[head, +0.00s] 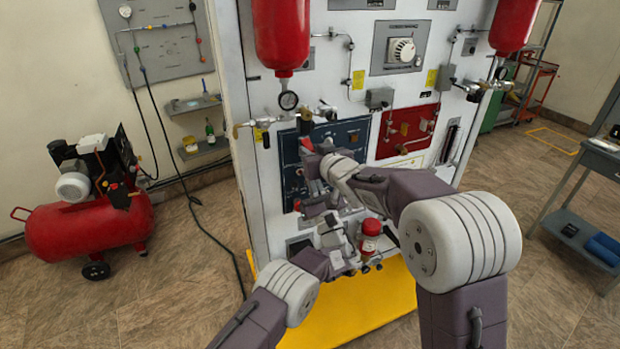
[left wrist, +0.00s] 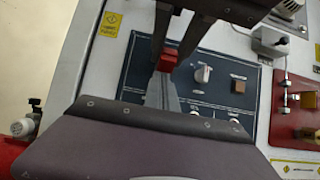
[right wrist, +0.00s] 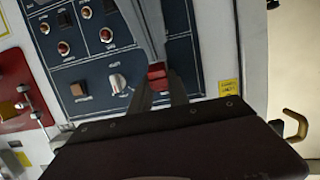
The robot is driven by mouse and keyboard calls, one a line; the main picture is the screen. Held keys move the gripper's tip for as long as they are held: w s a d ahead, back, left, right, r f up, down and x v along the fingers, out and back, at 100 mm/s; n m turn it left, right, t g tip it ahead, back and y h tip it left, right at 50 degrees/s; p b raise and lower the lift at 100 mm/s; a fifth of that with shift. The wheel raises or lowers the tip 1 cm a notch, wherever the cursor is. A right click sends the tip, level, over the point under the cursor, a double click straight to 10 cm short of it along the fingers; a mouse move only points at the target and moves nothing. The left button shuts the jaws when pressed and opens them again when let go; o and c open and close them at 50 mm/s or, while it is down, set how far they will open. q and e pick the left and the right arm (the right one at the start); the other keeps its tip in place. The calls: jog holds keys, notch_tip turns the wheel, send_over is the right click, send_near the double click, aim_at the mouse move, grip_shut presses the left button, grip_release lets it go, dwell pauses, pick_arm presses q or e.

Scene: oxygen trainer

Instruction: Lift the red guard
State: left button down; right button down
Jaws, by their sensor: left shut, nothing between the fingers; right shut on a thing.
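The red guard (head: 306,143) is on the dark blue panel (head: 345,133) of the white cabinet. It also shows as a small red block in the left wrist view (left wrist: 168,61) and in the right wrist view (right wrist: 157,72). My right gripper (right wrist: 160,84) is shut on the guard, its dark fingers on either side. My left gripper (left wrist: 161,88) is shut and empty, its pale tapered fingers close to the guard. I cannot tell if they touch it. Much of the guard is hidden by the fingers, and its angle is not clear.
A white knob (left wrist: 204,73) and a brown square button (left wrist: 238,87) sit beside the guard. A red panel (head: 408,131) with valves is to the right. A red cylinder (head: 281,38) and gauge (head: 288,101) hang above. A red compressor (head: 85,215) stands left on the floor.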

pick_arm(q)
jog(key=shift+s+d+r, duration=0.2)
jog(key=shift+s+r, duration=0.25)
jog(key=shift+s, duration=0.2)
